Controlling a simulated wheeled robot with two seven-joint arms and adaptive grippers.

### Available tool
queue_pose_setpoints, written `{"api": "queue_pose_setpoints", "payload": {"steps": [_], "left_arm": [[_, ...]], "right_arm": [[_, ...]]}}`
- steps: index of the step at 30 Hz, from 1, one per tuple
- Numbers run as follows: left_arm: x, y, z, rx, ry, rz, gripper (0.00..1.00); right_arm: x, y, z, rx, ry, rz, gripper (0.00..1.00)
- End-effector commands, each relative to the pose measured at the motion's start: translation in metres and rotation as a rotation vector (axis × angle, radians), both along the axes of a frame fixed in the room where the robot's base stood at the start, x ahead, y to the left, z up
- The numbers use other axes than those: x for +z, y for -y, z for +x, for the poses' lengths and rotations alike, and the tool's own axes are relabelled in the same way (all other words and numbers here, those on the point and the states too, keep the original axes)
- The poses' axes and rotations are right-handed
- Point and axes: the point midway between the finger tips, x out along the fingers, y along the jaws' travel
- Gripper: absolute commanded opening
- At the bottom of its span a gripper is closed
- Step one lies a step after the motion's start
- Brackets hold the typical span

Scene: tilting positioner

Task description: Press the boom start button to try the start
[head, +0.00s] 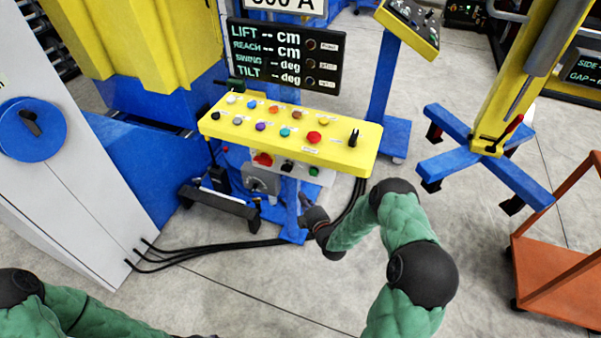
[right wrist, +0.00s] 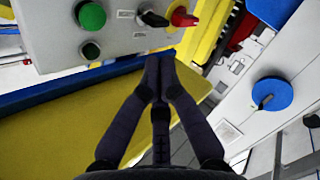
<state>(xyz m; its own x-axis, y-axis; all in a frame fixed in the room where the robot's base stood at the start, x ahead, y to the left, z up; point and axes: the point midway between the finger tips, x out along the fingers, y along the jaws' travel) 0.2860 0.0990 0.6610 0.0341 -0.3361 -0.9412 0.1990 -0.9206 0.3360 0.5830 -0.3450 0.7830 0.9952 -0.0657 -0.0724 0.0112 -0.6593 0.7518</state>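A grey control box (head: 290,169) sits under the yellow console. It carries a green button (head: 313,171), a black selector knob (head: 288,166) and a red switch (head: 263,159). The labels are too small to read, so I cannot confirm which is boom start. My right gripper (head: 305,198) is below the box; in its wrist view its fingers (right wrist: 160,60) are together, empty, apart from the green buttons. My left gripper is out of view.
The yellow console (head: 230,127) bears several coloured buttons and a black joystick. A display (head: 285,55) stands behind it. Black cables (head: 200,250) run across the floor. A blue-footed yellow stand (head: 480,155) and an orange cart (head: 555,270) are at right.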

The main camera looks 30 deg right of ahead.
Motion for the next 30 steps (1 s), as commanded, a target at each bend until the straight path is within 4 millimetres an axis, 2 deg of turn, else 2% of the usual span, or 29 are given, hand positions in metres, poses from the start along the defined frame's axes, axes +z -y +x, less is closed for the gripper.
{"api": "queue_pose_setpoints", "payload": {"steps": [14,30], "left_arm": [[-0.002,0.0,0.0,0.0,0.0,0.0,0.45],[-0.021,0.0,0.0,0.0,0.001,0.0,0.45]], "right_arm": [[0.0,0.005,0.004,-0.001,0.003,-0.003,0.0],[-0.002,0.052,0.045,-0.002,0.003,-0.003,0.0]]}}
